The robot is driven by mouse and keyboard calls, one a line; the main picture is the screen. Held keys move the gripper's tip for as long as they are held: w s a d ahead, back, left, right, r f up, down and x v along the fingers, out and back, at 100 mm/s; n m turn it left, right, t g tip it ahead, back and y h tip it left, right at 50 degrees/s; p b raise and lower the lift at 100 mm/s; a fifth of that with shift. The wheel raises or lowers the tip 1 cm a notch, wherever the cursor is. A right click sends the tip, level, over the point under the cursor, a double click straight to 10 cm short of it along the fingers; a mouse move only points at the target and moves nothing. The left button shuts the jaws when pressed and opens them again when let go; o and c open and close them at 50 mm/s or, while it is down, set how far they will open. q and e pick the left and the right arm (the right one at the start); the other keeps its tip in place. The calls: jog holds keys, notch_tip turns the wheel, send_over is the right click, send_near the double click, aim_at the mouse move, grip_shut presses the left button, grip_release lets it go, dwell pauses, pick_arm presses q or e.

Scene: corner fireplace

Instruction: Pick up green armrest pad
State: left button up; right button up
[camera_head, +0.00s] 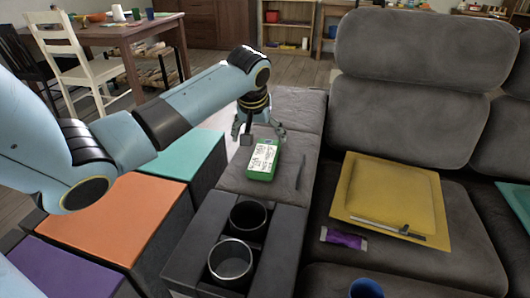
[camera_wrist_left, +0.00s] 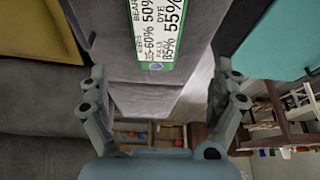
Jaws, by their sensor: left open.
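A green, slab-like pad (camera_head: 262,160) with a white printed label lies on the grey sofa armrest. In the left wrist view its labelled end (camera_wrist_left: 160,38) shows at the top, cut off by the frame edge, between the fingers. My left gripper (camera_head: 260,130) points down at the far end of the pad, with its fingers apart. In the wrist view the open left gripper (camera_wrist_left: 158,88) has nothing between its fingertips that I can see it touching. Whether a finger touches the pad is unclear. My right gripper is not in view.
Two cupholders, one with a metal cup (camera_head: 231,262), sit in front of the pad. Orange (camera_head: 118,218) and teal (camera_head: 188,154) topped blocks stand left. A yellow cushion (camera_head: 392,196), a purple packet (camera_head: 343,238) and a dark slim item lie nearby. A table (camera_head: 105,38) stands behind.

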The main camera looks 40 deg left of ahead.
aim_at(264, 154)
pick_arm(q)
jog(key=b+x, duration=0.1)
jog(key=x, duration=0.3)
jog(key=shift+f, duration=0.35)
jog(key=b+x, duration=0.1)
jog(key=x, duration=0.2)
jog(key=b+x, duration=0.1)
jog(key=shift+w+d+f+b, duration=0.2)
jog(key=shift+f+b, duration=0.1)
jog(key=shift+w+f, duration=0.1)
jog(key=shift+f, duration=0.2)
jog(key=shift+a, duration=0.1)
jog(key=shift+r, duration=0.1)
jog(key=c, duration=1.3)
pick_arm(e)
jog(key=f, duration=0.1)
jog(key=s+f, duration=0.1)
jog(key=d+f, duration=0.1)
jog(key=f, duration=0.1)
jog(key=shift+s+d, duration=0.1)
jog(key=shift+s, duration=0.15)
